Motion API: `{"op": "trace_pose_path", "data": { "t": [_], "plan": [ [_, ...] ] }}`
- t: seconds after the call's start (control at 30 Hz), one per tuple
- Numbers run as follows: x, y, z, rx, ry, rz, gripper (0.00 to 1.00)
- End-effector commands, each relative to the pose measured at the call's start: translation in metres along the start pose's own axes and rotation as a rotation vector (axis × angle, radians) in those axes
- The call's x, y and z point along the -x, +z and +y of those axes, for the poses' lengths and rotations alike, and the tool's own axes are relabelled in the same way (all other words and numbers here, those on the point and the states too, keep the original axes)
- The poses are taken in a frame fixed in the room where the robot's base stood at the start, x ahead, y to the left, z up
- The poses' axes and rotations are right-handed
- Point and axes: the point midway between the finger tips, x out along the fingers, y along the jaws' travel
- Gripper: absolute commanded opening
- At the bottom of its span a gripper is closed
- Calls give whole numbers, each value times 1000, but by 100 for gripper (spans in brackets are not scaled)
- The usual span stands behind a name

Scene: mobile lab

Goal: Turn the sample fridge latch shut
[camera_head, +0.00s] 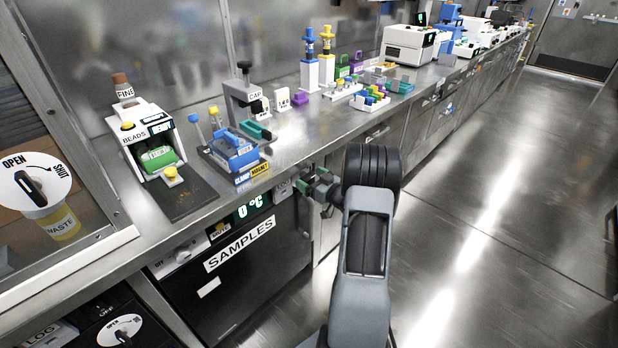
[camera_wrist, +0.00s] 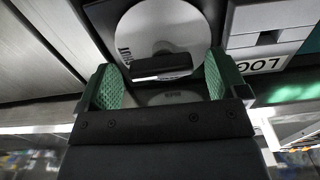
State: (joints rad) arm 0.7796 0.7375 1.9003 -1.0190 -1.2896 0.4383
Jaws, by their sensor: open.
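The sample fridge (camera_head: 255,285) is a black-fronted unit under the bench, with a SAMPLES label and a green 0 °C display. My gripper (camera_head: 318,187) is at its upper right corner and hides much of that corner. In the wrist view, my gripper (camera_wrist: 161,72) is open, with green pads left and right. Between the pads is a black bar handle (camera_wrist: 161,66) on a white round latch plate (camera_wrist: 165,30). The bar lies crosswise in the picture, its ends towards the pads; contact cannot be told. SHUT is at the plate's left, and small lettering shows below the bar.
A white box (camera_wrist: 268,18) with a LOG label is beside the plate. The bench edge runs above the fridge, with a blue clamp device (camera_head: 232,150) near it. Another OPEN dial (camera_head: 120,330) is low at left. The floor (camera_head: 480,210) at right is clear.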

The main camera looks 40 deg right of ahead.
Motion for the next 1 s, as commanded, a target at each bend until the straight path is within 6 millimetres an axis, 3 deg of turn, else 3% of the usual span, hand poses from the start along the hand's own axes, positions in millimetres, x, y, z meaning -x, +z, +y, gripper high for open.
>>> {"op": "trace_pose_path", "data": {
  "t": [0.3, 0.5, 0.73, 1.0],
  "plan": [
    [66, -2, 1, -2, 5, -1, 92],
    [99, -1, 0, -2, 4, 0, 92],
    [120, 0, 0, -2, 2, 0, 92],
    [123, 0, 0, -1, 0, 0, 92]
  ]
}}
